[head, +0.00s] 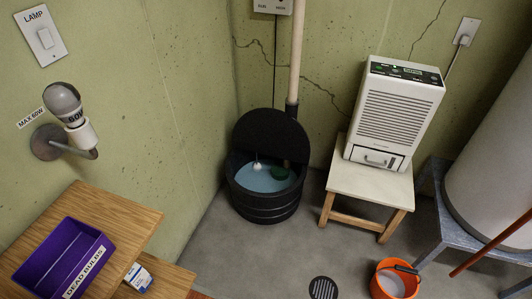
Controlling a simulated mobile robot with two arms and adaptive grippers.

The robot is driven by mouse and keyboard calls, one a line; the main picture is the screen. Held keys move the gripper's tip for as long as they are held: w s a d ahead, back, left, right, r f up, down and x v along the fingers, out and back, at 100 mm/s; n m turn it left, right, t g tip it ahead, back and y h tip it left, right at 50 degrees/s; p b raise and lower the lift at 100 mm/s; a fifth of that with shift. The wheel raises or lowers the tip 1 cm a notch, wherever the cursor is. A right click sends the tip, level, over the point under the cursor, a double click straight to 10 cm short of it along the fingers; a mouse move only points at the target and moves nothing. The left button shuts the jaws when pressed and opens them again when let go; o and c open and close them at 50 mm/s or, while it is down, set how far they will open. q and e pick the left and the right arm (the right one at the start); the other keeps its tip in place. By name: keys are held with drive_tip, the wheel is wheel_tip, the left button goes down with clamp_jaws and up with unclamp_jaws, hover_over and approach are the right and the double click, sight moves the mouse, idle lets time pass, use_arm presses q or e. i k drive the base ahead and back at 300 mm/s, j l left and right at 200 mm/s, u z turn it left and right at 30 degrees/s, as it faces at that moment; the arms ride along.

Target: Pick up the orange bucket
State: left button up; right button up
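The orange bucket (382,289) stands on the grey floor at the bottom right of the head view. Its lower part is cut off by the picture's bottom edge. It has a dark handle grip lying across its rim at the upper right, and something pale shows inside it. Neither of my grippers is in view.
A round floor drain (323,288) lies left of the bucket. A stool (345,184) with a white dehumidifier (397,115), a blue-grey stand (432,192) under a large tank (498,150), and a black sump basin (267,204) stand behind. A red pole (492,243) slants at right.

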sight(393, 278)
drive_tip(key=z, duration=1.6)
drive_tip(key=j+z, duration=0.15)
drive_tip(key=z, duration=0.3)
drive_tip(key=i+j+z, duration=0.1)
drive_tip(key=z, duration=0.35)
drive_tip(key=j, duration=0.1)
